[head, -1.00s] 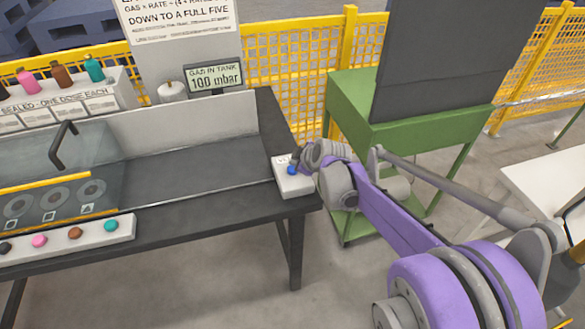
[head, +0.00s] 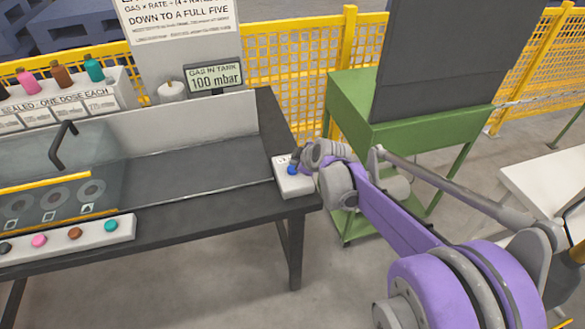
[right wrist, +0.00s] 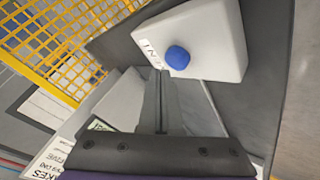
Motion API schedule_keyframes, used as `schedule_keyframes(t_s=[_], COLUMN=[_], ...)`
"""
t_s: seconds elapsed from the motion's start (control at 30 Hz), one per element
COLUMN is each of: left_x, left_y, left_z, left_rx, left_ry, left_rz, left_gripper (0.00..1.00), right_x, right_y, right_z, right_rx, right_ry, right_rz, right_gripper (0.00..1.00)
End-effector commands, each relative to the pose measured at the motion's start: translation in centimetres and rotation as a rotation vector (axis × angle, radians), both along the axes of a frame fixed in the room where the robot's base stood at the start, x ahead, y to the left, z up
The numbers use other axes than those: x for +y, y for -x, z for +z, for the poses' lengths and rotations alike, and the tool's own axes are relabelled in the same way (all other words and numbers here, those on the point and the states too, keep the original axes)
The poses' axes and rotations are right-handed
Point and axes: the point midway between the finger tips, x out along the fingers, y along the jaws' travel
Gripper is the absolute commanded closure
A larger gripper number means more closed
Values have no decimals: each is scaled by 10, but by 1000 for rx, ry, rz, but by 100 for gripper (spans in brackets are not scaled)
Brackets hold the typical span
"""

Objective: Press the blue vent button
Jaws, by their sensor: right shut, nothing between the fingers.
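The blue vent button (head: 292,170) sits on a white box (head: 295,187) at the right end of the dark bench. In the right wrist view the round blue button (right wrist: 178,57) is in plain sight on the white box (right wrist: 215,30), beside partly visible lettering. My right gripper (head: 296,156) is shut and empty, just over the box. In the right wrist view its closed fingertips (right wrist: 161,73) end right beside the button's edge. I cannot tell whether they touch it. The display (head: 214,78) reads "GAS IN TANK 100 mbar". My left gripper is not in view.
A green stand (head: 405,128) with a dark panel (head: 440,60) is right of the bench. A yellow mesh fence (head: 290,62) runs behind. A clear cover with a dark handle (head: 62,145) and a strip of coloured buttons (head: 60,243) are at the left.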

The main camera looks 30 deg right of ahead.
Motion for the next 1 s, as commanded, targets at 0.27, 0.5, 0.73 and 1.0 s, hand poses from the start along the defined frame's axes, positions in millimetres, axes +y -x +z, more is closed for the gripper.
schedule_keyframes(t_s=[0.27, 0.5, 0.73, 1.0], left_x=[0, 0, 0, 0], left_y=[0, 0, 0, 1], left_z=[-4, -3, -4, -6], left_rx=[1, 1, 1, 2], left_ry=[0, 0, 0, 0], left_rz=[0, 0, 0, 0], left_gripper=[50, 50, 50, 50], right_x=[0, 0, 0, 0], right_y=[0, 0, 0, 0], right_z=[-8, -9, -9, -13], right_rx=[0, 0, 0, 0], right_ry=[0, 0, 0, 0], right_rz=[0, 0, 0, 0], right_gripper=[100, 100, 100, 100])
